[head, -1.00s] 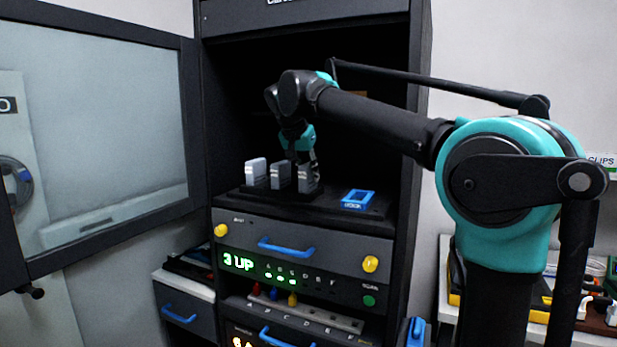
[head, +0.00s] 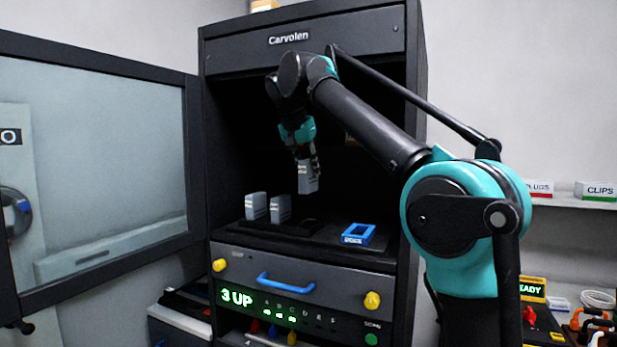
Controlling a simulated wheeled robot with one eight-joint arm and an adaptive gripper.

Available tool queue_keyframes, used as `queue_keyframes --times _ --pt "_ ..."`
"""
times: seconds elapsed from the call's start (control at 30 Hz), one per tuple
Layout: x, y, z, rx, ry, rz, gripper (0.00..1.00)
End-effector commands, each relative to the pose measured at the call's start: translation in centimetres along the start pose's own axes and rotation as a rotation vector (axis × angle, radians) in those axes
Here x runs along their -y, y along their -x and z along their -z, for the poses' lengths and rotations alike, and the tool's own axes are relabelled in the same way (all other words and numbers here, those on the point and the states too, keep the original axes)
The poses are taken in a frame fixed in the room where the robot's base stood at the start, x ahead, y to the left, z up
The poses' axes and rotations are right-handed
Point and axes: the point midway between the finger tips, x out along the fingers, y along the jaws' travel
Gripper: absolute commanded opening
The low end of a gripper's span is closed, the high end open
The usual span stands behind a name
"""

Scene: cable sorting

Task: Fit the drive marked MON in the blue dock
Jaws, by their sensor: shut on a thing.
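My gripper (head: 307,165) is shut on a grey drive (head: 308,179) and holds it upright in the air inside the cabinet. The marking on the held drive is too small to read. Two other grey drives, a left one (head: 256,206) and a right one (head: 279,208), stand upright in the black rack (head: 290,229). The blue dock (head: 357,235) sits on the shelf to the right of the rack. Its opening shows empty. The held drive is above the rack's right part, up and to the left of the dock.
The cabinet door (head: 110,170) stands open at the left. Below the shelf is a drawer front with a blue handle (head: 286,283), yellow knobs and a green "3 UP" display (head: 237,297). The shelf between rack and dock is clear. Right of the cabinet are shelves with bins.

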Motion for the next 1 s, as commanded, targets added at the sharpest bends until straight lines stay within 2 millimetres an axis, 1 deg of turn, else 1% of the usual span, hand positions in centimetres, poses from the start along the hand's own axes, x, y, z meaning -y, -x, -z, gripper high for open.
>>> queue_keyframes --times 0.53,0.87,1.0 --pt "0.0 1.9 1.2 0.000 0.000 0.000 0.00" --pt "0.0 1.9 1.2 0.000 0.000 0.000 0.00" --pt "0.0 1.7 1.1 0.000 0.000 0.000 0.00"
